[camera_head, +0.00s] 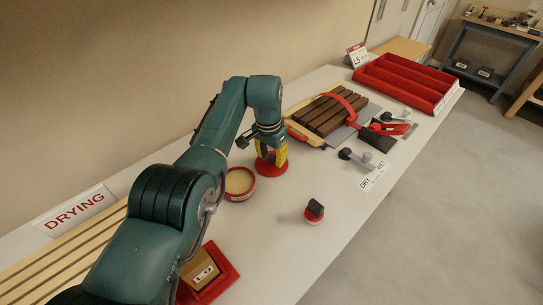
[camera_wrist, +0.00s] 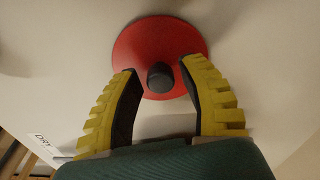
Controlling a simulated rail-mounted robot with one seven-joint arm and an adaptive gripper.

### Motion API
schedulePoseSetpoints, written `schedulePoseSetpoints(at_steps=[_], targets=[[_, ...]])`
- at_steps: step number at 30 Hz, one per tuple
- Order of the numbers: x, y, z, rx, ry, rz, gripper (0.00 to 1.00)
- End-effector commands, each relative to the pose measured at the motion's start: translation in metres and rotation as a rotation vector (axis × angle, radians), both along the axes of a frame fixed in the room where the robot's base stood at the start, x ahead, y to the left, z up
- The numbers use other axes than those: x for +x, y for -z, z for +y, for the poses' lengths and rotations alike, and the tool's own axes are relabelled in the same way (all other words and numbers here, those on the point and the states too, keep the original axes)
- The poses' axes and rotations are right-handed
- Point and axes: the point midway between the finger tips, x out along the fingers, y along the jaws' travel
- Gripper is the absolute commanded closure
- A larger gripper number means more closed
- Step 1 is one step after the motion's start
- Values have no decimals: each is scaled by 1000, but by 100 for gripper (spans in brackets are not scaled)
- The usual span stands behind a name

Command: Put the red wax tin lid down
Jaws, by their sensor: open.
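The red wax tin lid (camera_head: 268,168) is a round red disc with a dark knob, lying on the white bench top. In the wrist view the lid (camera_wrist: 133,45) shows from above with its dark knob (camera_wrist: 161,77) in the middle. My gripper (camera_head: 272,158) has yellow fingers and stands right over the lid. In the wrist view my gripper (camera_wrist: 158,72) is open, one finger on each side of the knob, with a gap on both sides.
A dark-topped red round tool (camera_head: 315,211) stands to the right. Dark wooden slats (camera_head: 330,113) with a red clamp and several hand tools lie farther back. A red divided tray (camera_head: 408,82) is at the far end. A DRYING sign (camera_head: 75,211) and slatted rack (camera_head: 62,252) are at left.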

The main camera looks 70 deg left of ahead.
Motion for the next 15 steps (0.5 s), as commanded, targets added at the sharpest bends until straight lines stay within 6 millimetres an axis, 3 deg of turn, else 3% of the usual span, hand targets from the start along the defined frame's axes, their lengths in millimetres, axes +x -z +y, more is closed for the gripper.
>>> schedulePoseSetpoints(at_steps=[8,10,15], targets=[[-2,-45,-1,0,0,0,58],[-3,-68,0,3,0,-3,58],[-6,-99,-2,0,0,-1,58]])
